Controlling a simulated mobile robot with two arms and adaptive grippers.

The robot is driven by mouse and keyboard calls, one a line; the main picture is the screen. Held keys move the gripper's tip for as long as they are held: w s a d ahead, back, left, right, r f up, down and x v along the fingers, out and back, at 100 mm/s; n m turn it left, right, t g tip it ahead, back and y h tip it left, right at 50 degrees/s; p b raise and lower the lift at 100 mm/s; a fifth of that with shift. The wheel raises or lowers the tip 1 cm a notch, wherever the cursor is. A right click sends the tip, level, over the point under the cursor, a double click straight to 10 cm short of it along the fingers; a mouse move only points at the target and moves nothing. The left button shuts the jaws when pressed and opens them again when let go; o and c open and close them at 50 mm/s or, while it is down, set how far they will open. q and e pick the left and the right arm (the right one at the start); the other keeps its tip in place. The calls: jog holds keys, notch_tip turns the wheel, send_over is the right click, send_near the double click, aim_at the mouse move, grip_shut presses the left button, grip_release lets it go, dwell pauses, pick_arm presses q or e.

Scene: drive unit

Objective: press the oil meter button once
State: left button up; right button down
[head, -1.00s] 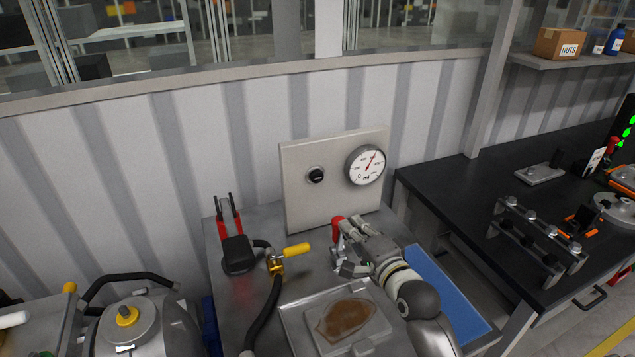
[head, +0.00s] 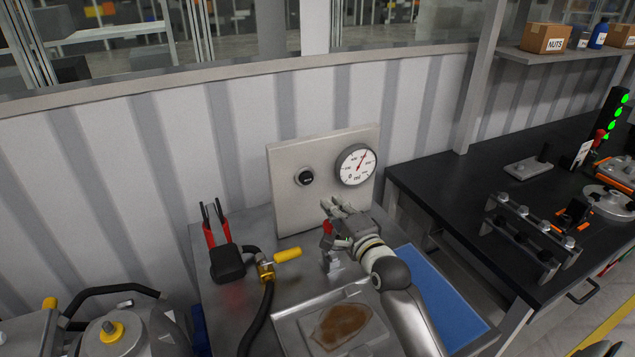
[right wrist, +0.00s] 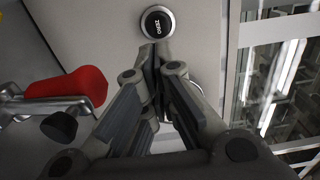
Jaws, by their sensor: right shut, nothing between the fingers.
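The oil meter panel (head: 325,195) is an upright pale plate at the back of the metal bench. Its round black button (head: 305,177) with a silver rim is on the left and the white dial gauge (head: 356,166) with a red needle is on the right. My right gripper (head: 330,206) is shut and empty, in front of the panel, below and right of the button. In the right wrist view the button (right wrist: 158,22), marked ZERO, lies just beyond the closed fingertips (right wrist: 155,52), with no contact that I can make out. My left gripper is not in view.
A red-handled tap (head: 327,232) stands close beside my right gripper; its red handle (right wrist: 70,83) shows in the wrist view. A yellow-handled valve (head: 285,255) with a black hose is to the left. An oily tray (head: 290,330) lies in front. A dark workbench (head: 450,190) is right.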

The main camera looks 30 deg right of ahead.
aim_at(313, 179)
jog(key=w, duration=0.2)
jog(key=w+p, duration=0.1)
jog(key=w, duration=0.4)
jog(key=shift+w+d+r+p, duration=0.15)
jog(key=shift+w+d+p, duration=0.15)
jog(key=shift+p, duration=0.1)
jog(key=shift+w, duration=0.95)
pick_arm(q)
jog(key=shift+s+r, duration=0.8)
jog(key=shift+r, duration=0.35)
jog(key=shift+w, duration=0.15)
pick_arm(e)
jog(key=shift+w, duration=0.1)
